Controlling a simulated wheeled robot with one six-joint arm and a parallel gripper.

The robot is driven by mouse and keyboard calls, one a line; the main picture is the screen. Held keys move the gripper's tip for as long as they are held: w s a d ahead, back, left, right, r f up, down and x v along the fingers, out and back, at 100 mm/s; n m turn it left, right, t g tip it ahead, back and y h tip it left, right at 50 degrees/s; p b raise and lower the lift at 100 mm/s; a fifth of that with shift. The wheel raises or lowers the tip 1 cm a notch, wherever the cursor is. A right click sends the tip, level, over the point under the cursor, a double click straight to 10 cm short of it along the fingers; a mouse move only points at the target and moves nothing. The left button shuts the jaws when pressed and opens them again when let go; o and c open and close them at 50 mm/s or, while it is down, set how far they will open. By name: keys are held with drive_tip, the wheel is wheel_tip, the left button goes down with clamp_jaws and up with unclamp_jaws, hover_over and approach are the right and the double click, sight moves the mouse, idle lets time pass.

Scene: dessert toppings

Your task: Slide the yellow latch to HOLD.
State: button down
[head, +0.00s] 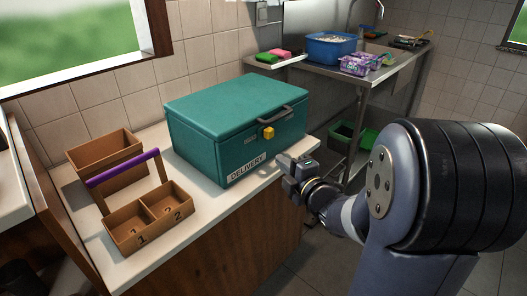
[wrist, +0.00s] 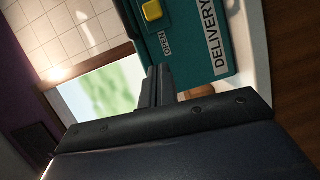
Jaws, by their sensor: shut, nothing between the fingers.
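The yellow latch (head: 268,132) sits on the front of a closed teal box marked DELIVERY (head: 205,145), below its dark handle. In the wrist view the yellow latch (wrist: 152,10) is at the top edge, with the word OPEN on the teal front beside it; no HOLD label is readable. My gripper (head: 284,160) is shut and empty, in front of the box's lower front and apart from the latch. In the wrist view my gripper's fingers (wrist: 159,72) are together, pointing toward the box front.
A brown carrier with a purple handle (head: 122,168) and compartments marked 1 and 2 stands left of the box on the white counter (head: 190,222). A metal table (head: 345,75) behind holds a blue tub (head: 330,48) and purple packs. A green crate (head: 352,137) is below it.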

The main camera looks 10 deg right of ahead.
sight(269, 133)
drive_tip(key=shift+w+a+f+n+y+b, duration=0.3)
drive_tip(key=shift+w+a+f+n+y, duration=0.15)
drive_tip(key=shift+f+n+y, duration=0.25)
drive_tip(key=x, duration=0.9)
drive_tip(key=shift+w+a+p, duration=0.2)
drive_tip(key=shift+w+p, duration=0.15)
drive_tip(key=shift+w+d+p, duration=0.3)
drive_tip(key=shift+w+d, duration=0.5)
drive_tip(key=shift+d, duration=0.3)
drive_tip(key=shift+w+d, duration=0.45)
drive_tip(key=shift+d, duration=0.1)
